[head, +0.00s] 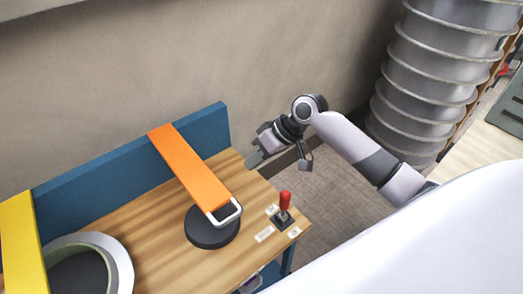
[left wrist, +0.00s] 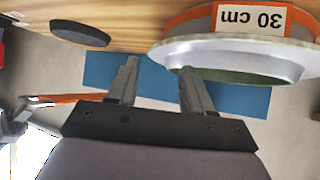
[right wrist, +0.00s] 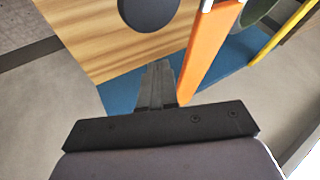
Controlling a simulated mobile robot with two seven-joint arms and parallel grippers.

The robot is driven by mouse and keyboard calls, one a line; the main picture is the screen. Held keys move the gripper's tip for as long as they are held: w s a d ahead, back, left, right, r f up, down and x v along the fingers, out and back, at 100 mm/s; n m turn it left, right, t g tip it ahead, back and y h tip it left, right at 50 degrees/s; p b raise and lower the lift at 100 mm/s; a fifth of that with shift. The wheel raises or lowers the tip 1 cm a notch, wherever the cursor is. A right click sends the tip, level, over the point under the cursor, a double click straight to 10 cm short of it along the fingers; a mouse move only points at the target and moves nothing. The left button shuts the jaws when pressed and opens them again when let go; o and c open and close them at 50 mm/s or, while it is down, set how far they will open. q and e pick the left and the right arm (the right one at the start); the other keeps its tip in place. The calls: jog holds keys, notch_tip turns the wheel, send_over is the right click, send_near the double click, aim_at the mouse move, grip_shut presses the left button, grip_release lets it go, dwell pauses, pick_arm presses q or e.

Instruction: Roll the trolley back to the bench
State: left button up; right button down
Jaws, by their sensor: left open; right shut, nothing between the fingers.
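A wooden-topped bench (head: 150,255) with a blue back board (head: 95,185) fills the lower left of the head view. I cannot pick out a trolley for certain in any view. My right gripper (head: 256,158) is shut and empty, beyond the bench's far right corner; in the right wrist view its closed fingers (right wrist: 157,75) show in front of the blue board, beside the orange bar. My left gripper (left wrist: 160,70) is open and empty in the left wrist view, its fingers in front of the blue board near a ring labelled 30 cm (left wrist: 250,18).
An orange bar (head: 185,165) with a white loop reaches over a black disc (head: 212,230) on the bench. A red-handled lever (head: 285,203) stands at the right edge. A yellow bar (head: 22,245) is at left. Stacked grey ringed moulds (head: 425,80) stand at upper right.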

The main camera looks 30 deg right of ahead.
jog(key=a+f+p, duration=0.1)
jog(key=a+f, duration=0.2)
jog(key=a, duration=0.3)
jog(key=shift+w+f, duration=0.15)
jog(key=shift+w, duration=0.1)
jog(key=shift+a, duration=0.1)
